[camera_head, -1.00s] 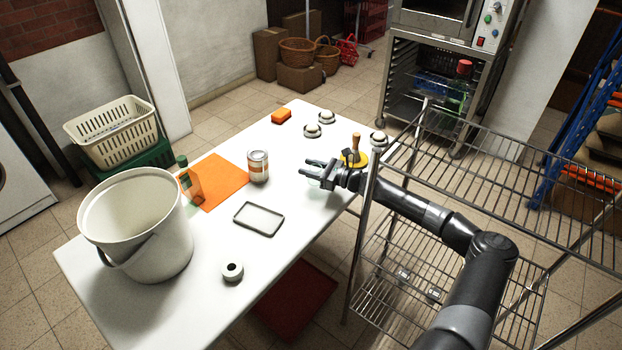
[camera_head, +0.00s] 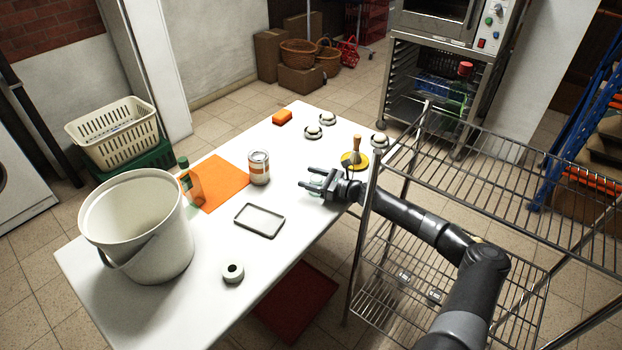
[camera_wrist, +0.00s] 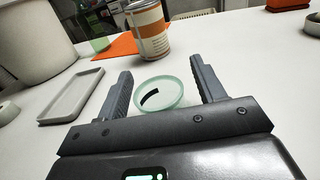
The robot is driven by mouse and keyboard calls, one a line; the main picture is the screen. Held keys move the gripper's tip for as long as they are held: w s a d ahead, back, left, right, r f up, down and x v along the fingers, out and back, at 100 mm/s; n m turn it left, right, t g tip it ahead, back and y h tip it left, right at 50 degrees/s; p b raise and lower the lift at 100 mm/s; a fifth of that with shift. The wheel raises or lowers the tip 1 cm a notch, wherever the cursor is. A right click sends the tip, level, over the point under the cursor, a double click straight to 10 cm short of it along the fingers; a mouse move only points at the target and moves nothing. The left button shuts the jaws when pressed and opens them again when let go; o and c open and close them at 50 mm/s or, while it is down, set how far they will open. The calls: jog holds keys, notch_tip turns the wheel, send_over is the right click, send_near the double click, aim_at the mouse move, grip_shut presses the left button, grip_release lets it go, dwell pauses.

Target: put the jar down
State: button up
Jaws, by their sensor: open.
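A pale green, clear glass jar (camera_wrist: 158,94) with a dark mark on it lies between my gripper's fingers in the wrist view. It looks to be on the white table (camera_head: 215,300), with a gap to each finger. In the head view the jar is small and partly hidden by my gripper (camera_head: 307,177). My gripper is open, low over the right edge of the table, its fingers pointing left.
A tin can (camera_head: 259,168) stands left of my gripper by the orange mat (camera_head: 222,182). A grey tray (camera_head: 260,220) lies nearer. A yellow-based brush (camera_head: 355,160) stands just behind my gripper. The wire rack (camera_head: 470,150) is close on the right.

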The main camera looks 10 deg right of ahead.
jog(key=shift+d, duration=0.1)
jog(key=v, duration=1.2)
